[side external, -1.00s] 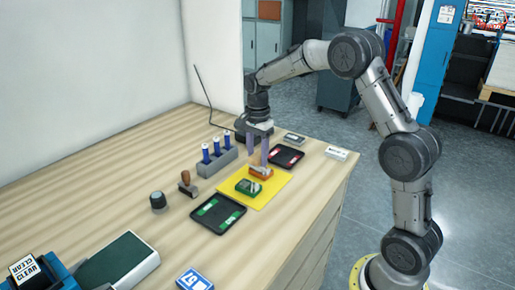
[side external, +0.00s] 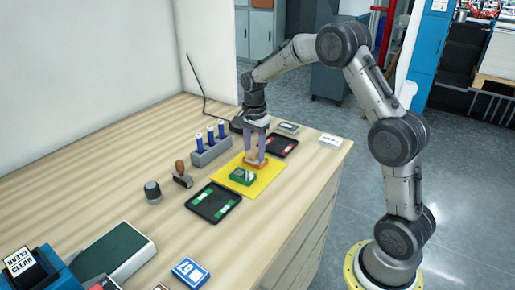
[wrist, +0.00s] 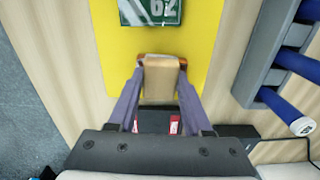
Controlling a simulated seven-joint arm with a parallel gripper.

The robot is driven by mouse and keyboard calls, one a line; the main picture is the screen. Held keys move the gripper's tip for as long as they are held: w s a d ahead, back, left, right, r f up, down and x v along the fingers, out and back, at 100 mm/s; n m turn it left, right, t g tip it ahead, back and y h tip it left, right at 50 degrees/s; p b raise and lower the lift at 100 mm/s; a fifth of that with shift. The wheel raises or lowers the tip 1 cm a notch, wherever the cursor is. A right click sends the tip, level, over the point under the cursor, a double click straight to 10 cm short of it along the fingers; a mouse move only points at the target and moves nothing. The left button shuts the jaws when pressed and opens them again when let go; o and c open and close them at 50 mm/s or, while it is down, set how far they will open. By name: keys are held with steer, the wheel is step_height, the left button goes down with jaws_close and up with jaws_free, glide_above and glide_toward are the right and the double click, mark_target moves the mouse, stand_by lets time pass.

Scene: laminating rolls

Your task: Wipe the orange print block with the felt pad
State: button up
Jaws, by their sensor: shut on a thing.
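The orange print block (side external: 254,164) lies on the yellow mat (side external: 265,190), partly hidden by my fingers. My gripper (side external: 257,157) is low over it, shut on a tan block that looks like the felt pad (wrist: 160,82). In the wrist view the pad sits between my fingertips, with orange edges of the print block (wrist: 183,62) showing at its far corners. The pad covers most of the block; whether they touch cannot be told. A green block (side external: 242,176), marked 62 in the wrist view (wrist: 152,10), lies beside it on the mat.
A black tray with green pieces (side external: 213,203) lies in front of the mat, and one with red pieces (side external: 280,146) behind it. A grey rack of blue tubes (side external: 211,152) and a wooden-handled stamp (side external: 181,177) stand left.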

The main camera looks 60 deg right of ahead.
steer(key=shift+a, duration=0.8)
steer(key=shift+w+d, duration=0.2)
steer(key=shift+d, duration=0.25)
steer(key=shift+s+d, duration=0.1)
steer(key=shift+d, duration=1.5)
steer(key=a, duration=0.4)
steer(key=shift+r, duration=4.1)
